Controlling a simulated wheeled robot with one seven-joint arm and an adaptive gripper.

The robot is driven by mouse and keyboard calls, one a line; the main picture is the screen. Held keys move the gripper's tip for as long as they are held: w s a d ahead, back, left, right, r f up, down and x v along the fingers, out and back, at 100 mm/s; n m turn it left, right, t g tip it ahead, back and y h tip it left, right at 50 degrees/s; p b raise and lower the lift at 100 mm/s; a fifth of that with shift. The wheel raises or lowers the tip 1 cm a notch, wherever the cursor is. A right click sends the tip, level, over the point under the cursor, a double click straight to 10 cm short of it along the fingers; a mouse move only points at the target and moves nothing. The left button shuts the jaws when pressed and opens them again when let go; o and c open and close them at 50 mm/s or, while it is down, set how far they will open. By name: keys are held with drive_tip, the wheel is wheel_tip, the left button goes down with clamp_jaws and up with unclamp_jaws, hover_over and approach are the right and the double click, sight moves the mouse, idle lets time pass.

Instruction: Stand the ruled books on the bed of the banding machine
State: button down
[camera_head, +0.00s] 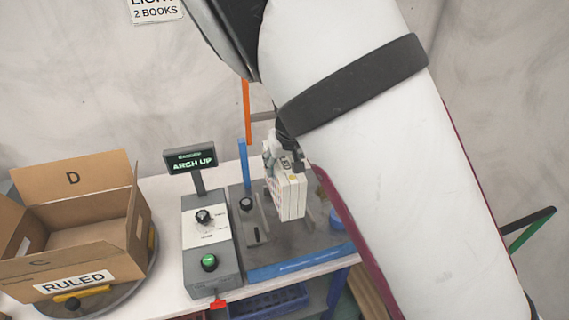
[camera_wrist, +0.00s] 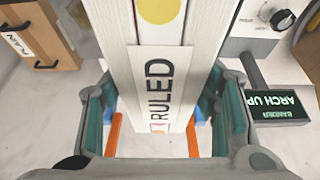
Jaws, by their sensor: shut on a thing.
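My gripper (camera_head: 285,160) is shut on a pale block of ruled books (camera_head: 289,196). In the wrist view, the teal pads of my gripper (camera_wrist: 165,115) stand on both sides of the books (camera_wrist: 120,45), whose spine label reads RULED. The books are upright over the grey bed of the banding machine (camera_head: 262,256), which has a blue front edge. I cannot tell whether their lower end touches the bed. The machine's display (camera_head: 191,160) reads ARCH UP. My arm hides the right part of the bed.
An open carton (camera_head: 100,262) labelled RULED stands on a round turntable at the left; its visible inside looks bare. A grey control box (camera_head: 208,240) with a dial and green button is left of the bed. Blue (camera_head: 243,165) and orange (camera_head: 246,110) uprights rise behind it.

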idle(0.4)
drive_tip(key=shift+f+b, duration=1.4)
drive_tip(key=shift+f, duration=3.7)
drive_tip(key=c, duration=0.7)
unclamp_jaws()
drive_tip(key=shift+o, duration=1)
drive_tip(key=shift+f, duration=0.1)
drive_tip(key=shift+s, duration=0.1)
